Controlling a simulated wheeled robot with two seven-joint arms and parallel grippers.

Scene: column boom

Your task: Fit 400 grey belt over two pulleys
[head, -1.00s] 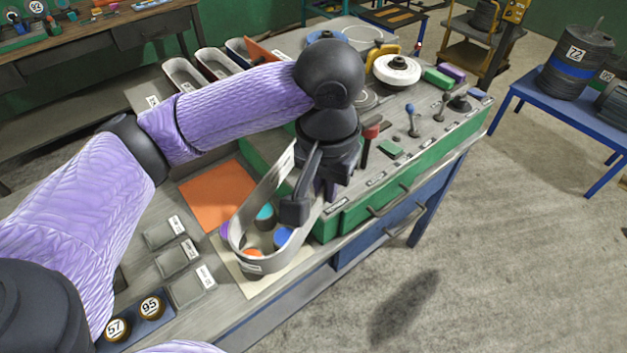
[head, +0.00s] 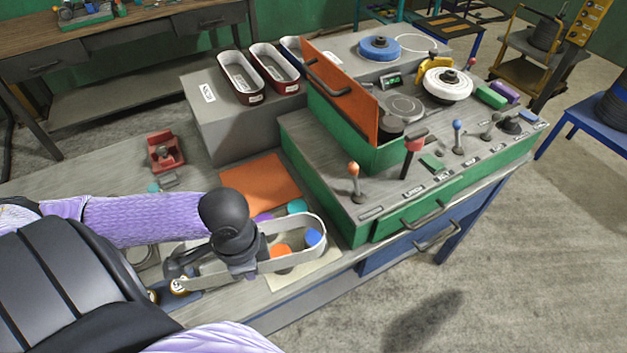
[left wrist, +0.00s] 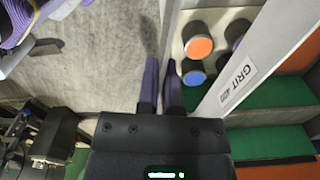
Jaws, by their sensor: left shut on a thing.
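The grey belt (head: 297,259) is a long open loop above the bench. Its "GRIT 400" label shows in the left wrist view (left wrist: 238,80). My left gripper (head: 243,267) is shut on the belt near the loop's middle; the arm hides part of it. Its two narrow fingers also show in the left wrist view (left wrist: 161,75). An orange-topped cylinder (head: 279,251) and a blue-topped one (head: 313,238) show within the loop's outline; I cannot tell whether the belt surrounds them or hangs above. I cannot tell which parts are the two pulleys. My right gripper is not in view.
An orange plate (head: 255,180) lies behind the cylinders. A green machine box (head: 375,205) with levers and an upright orange lid (head: 340,85) stands to the right. A blue disc (head: 380,47) and white wheel (head: 446,84) are behind.

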